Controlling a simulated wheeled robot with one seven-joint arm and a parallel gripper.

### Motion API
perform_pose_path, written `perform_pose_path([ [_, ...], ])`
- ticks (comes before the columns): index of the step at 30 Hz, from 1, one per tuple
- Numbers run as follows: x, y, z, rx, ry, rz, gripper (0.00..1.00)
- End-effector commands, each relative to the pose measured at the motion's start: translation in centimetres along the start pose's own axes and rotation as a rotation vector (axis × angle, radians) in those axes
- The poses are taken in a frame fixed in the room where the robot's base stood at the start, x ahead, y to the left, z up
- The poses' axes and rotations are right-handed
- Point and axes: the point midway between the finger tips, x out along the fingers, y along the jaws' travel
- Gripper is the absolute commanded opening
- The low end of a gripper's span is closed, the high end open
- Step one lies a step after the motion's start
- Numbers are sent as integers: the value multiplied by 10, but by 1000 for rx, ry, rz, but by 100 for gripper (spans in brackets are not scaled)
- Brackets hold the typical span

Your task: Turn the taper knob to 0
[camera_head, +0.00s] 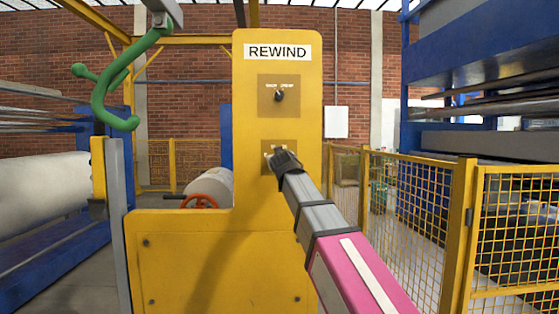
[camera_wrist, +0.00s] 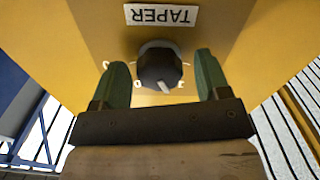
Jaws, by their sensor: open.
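The taper knob (camera_wrist: 158,68) is a round black knob with a pale pointer mark, on the yellow panel below an upside-down TAPER label (camera_wrist: 161,15) in the wrist view. The pointer faces toward the bottom of that view, slightly right. Small white scale marks surround the knob but are too small to read surely. My gripper (camera_wrist: 160,60) is open, with one green finger on each side of the knob and a visible gap to both. In the head view my gripper (camera_head: 284,160) covers most of the lower brown plate (camera_head: 266,146), hiding the knob.
The yellow REWIND post (camera_head: 248,120) carries an upper plate with another black knob (camera_head: 279,95). A red handwheel (camera_head: 199,201) and a green hook (camera_head: 108,95) are to the left. Yellow mesh fencing (camera_head: 425,195) stands to the right, beside my arm.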

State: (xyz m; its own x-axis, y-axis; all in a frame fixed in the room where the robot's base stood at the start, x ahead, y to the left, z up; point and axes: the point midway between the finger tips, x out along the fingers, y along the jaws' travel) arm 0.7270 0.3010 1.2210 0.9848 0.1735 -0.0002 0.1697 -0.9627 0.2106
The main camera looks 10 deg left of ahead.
Motion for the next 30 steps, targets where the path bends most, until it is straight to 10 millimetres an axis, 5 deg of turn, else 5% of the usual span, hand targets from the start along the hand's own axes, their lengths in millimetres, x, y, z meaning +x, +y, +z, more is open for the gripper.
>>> perform_pose_path([
  [6, 0, 0, 0, 0, 0, 0, 66],
  [10, 0, 0, 0, 0, 0, 0, 24],
  [11, 0, 0, 0, 0, 0, 0, 20],
  [30, 0, 0, 0, -211, 0, 0, 20],
])
